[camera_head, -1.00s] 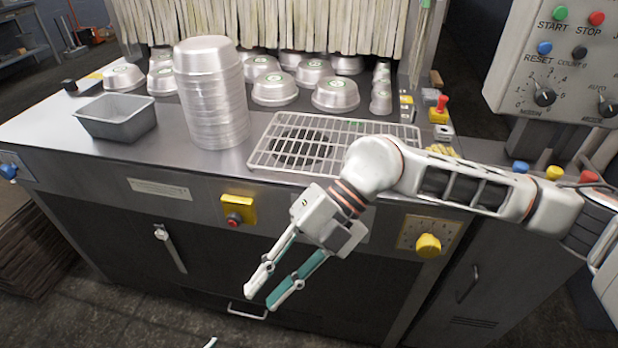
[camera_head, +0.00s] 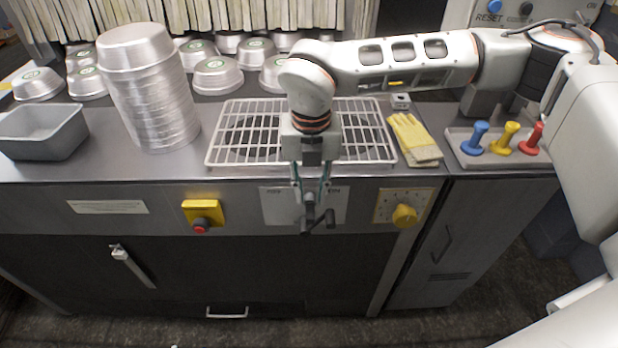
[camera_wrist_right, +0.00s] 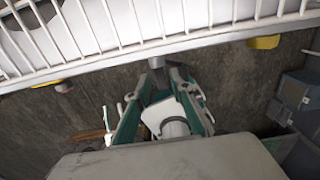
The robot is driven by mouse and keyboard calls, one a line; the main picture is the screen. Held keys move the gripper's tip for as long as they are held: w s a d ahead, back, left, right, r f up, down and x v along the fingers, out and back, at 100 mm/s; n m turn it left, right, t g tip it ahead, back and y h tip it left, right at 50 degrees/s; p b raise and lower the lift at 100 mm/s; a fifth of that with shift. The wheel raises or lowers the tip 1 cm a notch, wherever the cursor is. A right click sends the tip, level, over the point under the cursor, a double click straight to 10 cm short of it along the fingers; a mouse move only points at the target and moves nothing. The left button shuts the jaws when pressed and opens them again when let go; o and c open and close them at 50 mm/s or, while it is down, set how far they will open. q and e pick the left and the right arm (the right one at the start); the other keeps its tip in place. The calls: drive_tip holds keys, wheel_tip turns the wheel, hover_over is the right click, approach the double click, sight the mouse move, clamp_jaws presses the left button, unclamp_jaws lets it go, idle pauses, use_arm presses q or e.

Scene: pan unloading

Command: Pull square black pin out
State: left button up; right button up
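My right gripper (camera_head: 315,205) points down in front of the machine's front edge, below the wire rack. Its teal-and-white fingers run close together. Small dark parts (camera_head: 318,222) show at the tips; I cannot tell whether they are fingertips or a black pin. In the right wrist view the fingers (camera_wrist_right: 163,82) lean inward, and a small grey piece (camera_wrist_right: 157,62) shows just beyond them. Whether anything is gripped is unclear. No square black pin can be made out for certain. My left gripper is not in view.
A wire rack (camera_head: 214,150) lies on the worktop behind the gripper. Yellow gloves (camera_head: 414,138) and blue (camera_head: 475,137), yellow (camera_head: 505,137) and red (camera_head: 532,138) pins stand right. A tall pan stack (camera_head: 155,95) and grey tin (camera_head: 42,135) stand left. A yellow knob (camera_head: 404,215) protrudes in front.

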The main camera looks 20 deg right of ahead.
sight(310, 206)
drive_tip(key=shift+f, duration=1.7)
clamp_jaws()
